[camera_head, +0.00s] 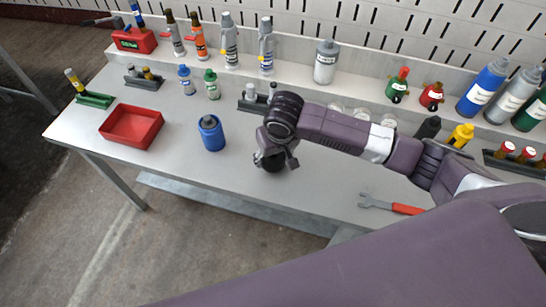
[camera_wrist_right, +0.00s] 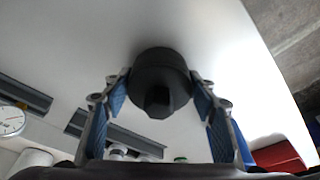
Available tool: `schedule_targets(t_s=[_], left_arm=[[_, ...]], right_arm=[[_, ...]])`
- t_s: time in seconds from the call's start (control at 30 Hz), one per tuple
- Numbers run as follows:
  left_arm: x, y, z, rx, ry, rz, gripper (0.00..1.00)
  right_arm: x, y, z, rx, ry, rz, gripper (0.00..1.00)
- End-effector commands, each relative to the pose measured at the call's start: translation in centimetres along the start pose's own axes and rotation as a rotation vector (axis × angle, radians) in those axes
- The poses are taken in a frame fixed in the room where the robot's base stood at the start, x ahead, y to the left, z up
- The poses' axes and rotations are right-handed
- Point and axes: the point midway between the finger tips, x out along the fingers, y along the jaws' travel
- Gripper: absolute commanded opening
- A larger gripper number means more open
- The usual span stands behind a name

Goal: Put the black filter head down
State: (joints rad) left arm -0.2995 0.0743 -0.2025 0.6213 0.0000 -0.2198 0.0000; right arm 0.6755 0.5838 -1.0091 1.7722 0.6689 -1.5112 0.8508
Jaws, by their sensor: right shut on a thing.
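The black filter head (camera_wrist_right: 160,82) is between the two blue-padded fingers of my right gripper (camera_wrist_right: 160,108) in the right wrist view. The gripper is shut on it. In the head view my right gripper (camera_head: 277,157) points down over the front middle of the grey table, and the dark filter head (camera_head: 272,163) shows low under it, partly hidden by the fingers. It is close to the table top; I cannot tell whether it touches. My left gripper is not in view.
A blue cylinder (camera_head: 211,133) stands to the left, with a red tray (camera_head: 131,127) beyond it. A wrench with a red handle (camera_head: 392,205) lies to the right. Bottles, including a grey one (camera_head: 326,62), line the back. The table is bare around the gripper.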

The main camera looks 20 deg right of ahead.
Motion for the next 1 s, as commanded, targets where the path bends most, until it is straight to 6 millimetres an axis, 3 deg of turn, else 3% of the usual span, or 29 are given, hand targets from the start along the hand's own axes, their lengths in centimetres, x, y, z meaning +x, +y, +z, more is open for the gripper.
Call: schedule_targets(t_s=[0.47, 0.5, 0.63, 1.0], left_arm=[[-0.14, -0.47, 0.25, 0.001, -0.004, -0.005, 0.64], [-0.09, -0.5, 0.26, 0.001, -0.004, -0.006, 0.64], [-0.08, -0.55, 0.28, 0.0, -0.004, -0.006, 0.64], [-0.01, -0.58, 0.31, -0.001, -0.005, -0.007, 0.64]], right_arm=[[1.04, -0.03, 0.23, 0.0, 0.001, 0.0, 0.09], [1.03, -0.02, 0.21, -0.001, 0.002, 0.0, 0.57], [1.03, -0.01, 0.21, 0.0, 0.002, 0.0, 0.7], [0.44, 0.0, 0.07, 0.0, 0.004, -0.001, 0.7]])
